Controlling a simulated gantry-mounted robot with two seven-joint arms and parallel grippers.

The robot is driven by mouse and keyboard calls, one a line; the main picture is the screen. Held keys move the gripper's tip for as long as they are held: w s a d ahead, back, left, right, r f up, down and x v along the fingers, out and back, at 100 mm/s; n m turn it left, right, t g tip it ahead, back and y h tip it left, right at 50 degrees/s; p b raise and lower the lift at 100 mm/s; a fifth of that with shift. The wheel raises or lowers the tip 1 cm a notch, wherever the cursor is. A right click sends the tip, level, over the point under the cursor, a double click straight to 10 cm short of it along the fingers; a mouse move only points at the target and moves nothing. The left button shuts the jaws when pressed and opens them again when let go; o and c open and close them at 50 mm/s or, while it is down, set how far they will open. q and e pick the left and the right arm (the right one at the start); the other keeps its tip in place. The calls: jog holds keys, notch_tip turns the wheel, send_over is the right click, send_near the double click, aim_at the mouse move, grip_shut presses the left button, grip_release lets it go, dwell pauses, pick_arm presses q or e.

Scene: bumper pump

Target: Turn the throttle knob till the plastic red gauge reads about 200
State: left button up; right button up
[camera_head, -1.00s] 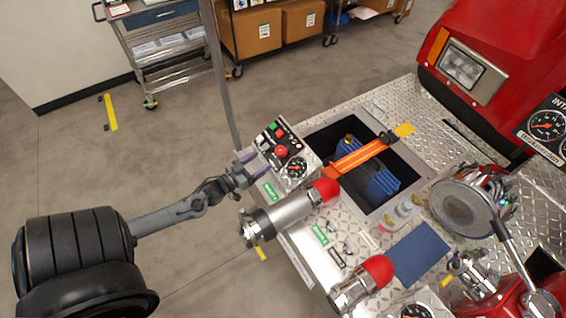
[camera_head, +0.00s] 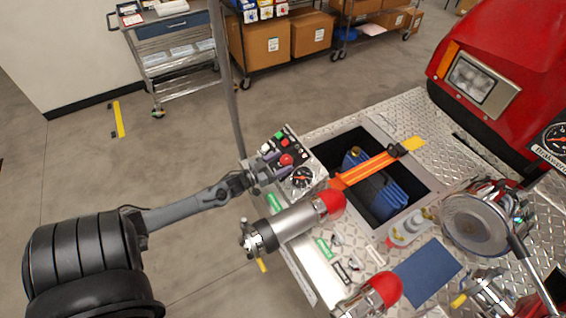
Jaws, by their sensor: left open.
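The control panel (camera_head: 276,141) stands on the bumper's left corner, in the middle of the head view. It carries a red round knob (camera_head: 286,160), small green and red buttons, and a round black-faced gauge (camera_head: 301,177). The gauge's reading is too small to tell. My left gripper (camera_head: 276,164) is open at the panel's left side, its fingertips close to the red knob. I cannot tell whether they touch it. The gripper partly hides the panel's left part. My right gripper is not in view.
Metal nozzles with red tips (camera_head: 331,202) lie just below the panel. Right of it is a recessed bin with blue hose (camera_head: 385,196) and an orange strap (camera_head: 365,170). A metal disc (camera_head: 473,220) stands at right.

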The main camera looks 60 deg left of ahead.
pick_arm(q)
jog(key=shift+w, duration=0.65)
jog(key=c, duration=1.1)
jog(key=shift+o, duration=0.2)
jog(key=shift+a+h, duration=0.1)
jog(key=shift+h, duration=0.2)
jog(key=m+h+b, duration=0.1)
jog(key=m+h, duration=0.1)
jog(key=m+h+b, duration=0.2)
jog(key=shift+w+a+f+m+g, duration=0.1)
jog(key=shift+a+f+m+g, duration=0.1)
jog(key=shift+m+g, duration=0.15)
jog(key=m+g+h+b, duration=0.1)
jog(key=m+h+b, duration=0.1)
jog(key=m+g+h+b, duration=0.2)
jog(key=m+b, duration=0.1)
jog(key=m+g+h+b, duration=0.1)
jog(key=m+h+b, duration=0.1)
jog(key=m+b, duration=0.1)
jog(key=shift+w+a+g, duration=0.1)
jog(key=shift+a+g, duration=0.15)
jog(key=shift+r+m+g+h+b, duration=0.3)
jog(key=shift+m+g+h+b, duration=0.4)
jog(key=shift+b, duration=0.3)
